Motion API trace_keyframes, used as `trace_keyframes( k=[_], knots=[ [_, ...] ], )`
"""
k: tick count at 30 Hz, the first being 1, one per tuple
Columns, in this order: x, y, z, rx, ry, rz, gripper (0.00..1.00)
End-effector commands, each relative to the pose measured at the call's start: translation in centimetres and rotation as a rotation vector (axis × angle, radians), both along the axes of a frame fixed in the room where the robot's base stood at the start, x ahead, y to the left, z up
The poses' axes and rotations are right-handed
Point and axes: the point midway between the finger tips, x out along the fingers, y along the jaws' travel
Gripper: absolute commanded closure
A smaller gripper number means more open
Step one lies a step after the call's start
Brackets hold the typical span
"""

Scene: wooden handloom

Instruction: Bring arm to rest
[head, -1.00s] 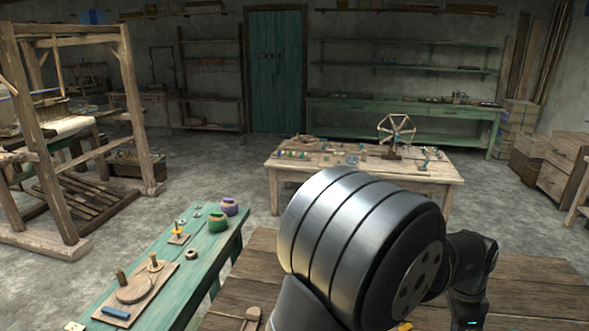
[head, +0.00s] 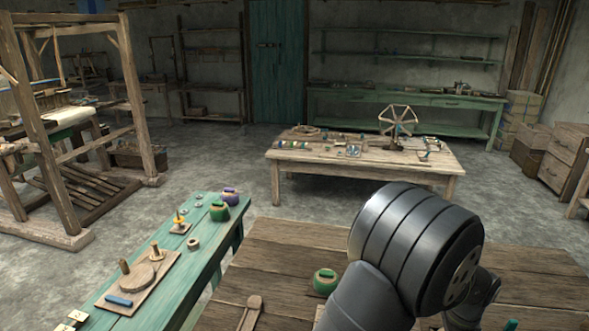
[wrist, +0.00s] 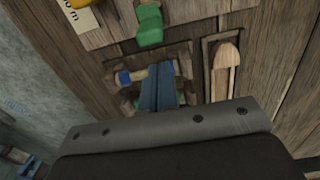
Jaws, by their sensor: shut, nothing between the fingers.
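My arm's dark, ringed joint fills the lower right of the head view, above the brown wooden table (head: 285,245). My gripper is out of sight there. In the wrist view my gripper (wrist: 158,75) shows as two narrow blue-grey fingers close together beyond a grey screwed plate. They are shut with nothing held. Below them is a wooden piece with a blue band (wrist: 124,78), partly hidden by the fingers. A green object (wrist: 149,24) lies beyond the fingertips, and a wooden shuttle-like piece (wrist: 226,75) lies in a recess to the right.
A green spool (head: 325,281) stands on the brown table near my arm. A teal bench (head: 172,282) with spools and pegs is at left. A loom (head: 130,90) stands far left. A pale table (head: 365,165) with a winder is behind. Bare floor lies between.

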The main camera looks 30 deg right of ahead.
Motion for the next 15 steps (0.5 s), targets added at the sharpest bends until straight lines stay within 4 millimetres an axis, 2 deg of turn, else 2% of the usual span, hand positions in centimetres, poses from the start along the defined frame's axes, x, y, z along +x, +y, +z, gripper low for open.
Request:
trace_keyframes(
  k=[7,11,15],
  knots=[
    [-1.7,-1.6,-1.9,0.083,-0.108,0.001,1.00],
    [-3.2,-3.2,-3.0,0.080,-0.102,0.003,1.00],
    [-3.5,-3.6,0.0,0.072,-0.102,0.005,1.00]
  ],
)
